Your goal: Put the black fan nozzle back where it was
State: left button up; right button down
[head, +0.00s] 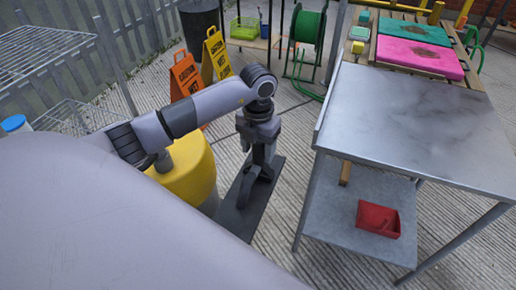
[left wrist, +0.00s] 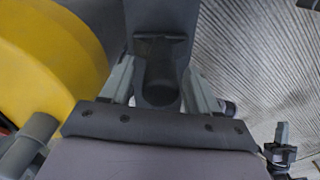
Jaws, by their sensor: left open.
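My left gripper (head: 261,158) points down beside the yellow drum-shaped machine (head: 192,177). In the left wrist view its two grey fingers (left wrist: 160,92) are apart, one on each side of a dark rounded piece. This piece looks like part of the black fan nozzle (left wrist: 160,72), with a crossbar above it. Whether the fingers touch it I cannot tell. In the head view the dark shape under the gripper stands on a long black flat strip (head: 238,218) on the floor; the gripper partly hides it.
A metal table (head: 420,115) stands to the right, with a red tray (head: 378,218) on its lower shelf. Orange (head: 185,73) and yellow (head: 216,55) caution signs stand behind my arm. A wire rack (head: 40,55) is at left. Ribbed floor is clear between strip and table.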

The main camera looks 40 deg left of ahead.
pick_arm(q)
notch_tip(320, 180, up, 12)
jog(key=shift+f, duration=0.2)
jog(key=shift+f, duration=0.1)
dwell(0.4)
